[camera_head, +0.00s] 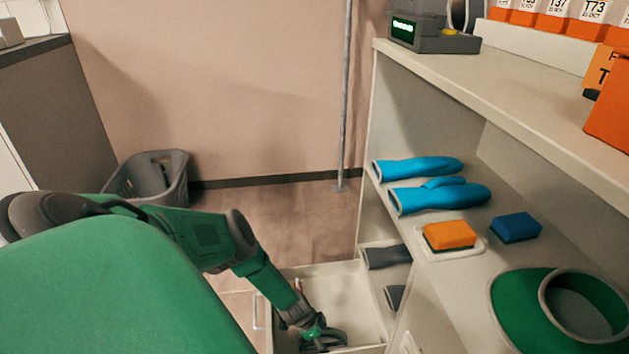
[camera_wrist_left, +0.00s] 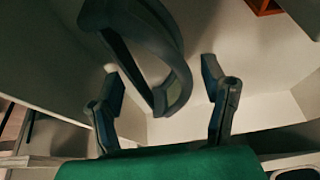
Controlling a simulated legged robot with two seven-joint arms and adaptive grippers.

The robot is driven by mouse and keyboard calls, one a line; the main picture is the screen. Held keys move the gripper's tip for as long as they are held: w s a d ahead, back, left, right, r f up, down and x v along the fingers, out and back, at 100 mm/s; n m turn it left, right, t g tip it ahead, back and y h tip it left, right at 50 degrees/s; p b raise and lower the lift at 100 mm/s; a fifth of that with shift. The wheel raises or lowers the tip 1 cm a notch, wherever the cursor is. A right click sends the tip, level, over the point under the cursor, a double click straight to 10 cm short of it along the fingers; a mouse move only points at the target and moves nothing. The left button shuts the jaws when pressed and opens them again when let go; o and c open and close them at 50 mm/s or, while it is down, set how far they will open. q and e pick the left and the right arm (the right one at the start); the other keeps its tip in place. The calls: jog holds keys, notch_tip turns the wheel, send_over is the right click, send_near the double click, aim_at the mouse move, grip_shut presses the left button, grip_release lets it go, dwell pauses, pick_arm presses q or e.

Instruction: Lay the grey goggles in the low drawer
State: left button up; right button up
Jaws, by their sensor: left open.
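The low drawer (camera_head: 345,292) stands pulled out at the bottom centre of the head view, a pale open box. My left gripper (camera_head: 318,338) reaches down into it. In the left wrist view its two fingers (camera_wrist_left: 160,68) are spread apart. The grey goggles (camera_wrist_left: 174,92), a dark curved frame, show between and above the fingers, with gaps visible on both sides. In the head view the goggles (camera_head: 333,338) are a small dark shape beside the gripper, partly hidden. The pale drawer inside lies behind them. My right gripper is not in view.
Blue gloves (camera_head: 440,197), an orange sponge (camera_head: 450,236) on a dish and a blue sponge (camera_head: 516,227) lie on the shelf right of the drawer. Dark grey items (camera_head: 386,257) sit lower. A grey basket (camera_head: 150,178) stands on the floor behind my arm.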

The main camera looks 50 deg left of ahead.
pick_arm(q)
jog(key=p+v, duration=0.4)
jog(key=v, duration=0.6)
jog(key=shift+w+p, duration=0.15)
jog(key=shift+p, duration=0.15)
jog(key=shift+d+r, duration=0.2)
jog(key=shift+d, duration=0.05)
jog(key=s+d+r+g+h, duration=0.1)
jog(key=d+r, duration=0.2)
jog(key=d, duration=0.8)
jog(key=d+r+h, duration=0.2)
jog(key=d, duration=0.9)
jog(key=s+d+r+n+g, duration=0.1)
jog(key=s+d+r+g, duration=0.1)
jog(key=s+d+r, duration=0.55)
jog(key=s+a+r+n+y, duration=0.2)
jog(key=s+a+r, duration=0.2)
jog(key=a+r, duration=0.2)
jog(key=s+a+r+n+y, duration=0.2)
jog(key=s+a+r+y, duration=0.1)
jog(key=a+r, duration=0.4)
jog(key=shift+s+a+r, duration=0.35)
jog(key=shift+s+a, duration=0.05)
jog(key=shift+a, duration=0.1)
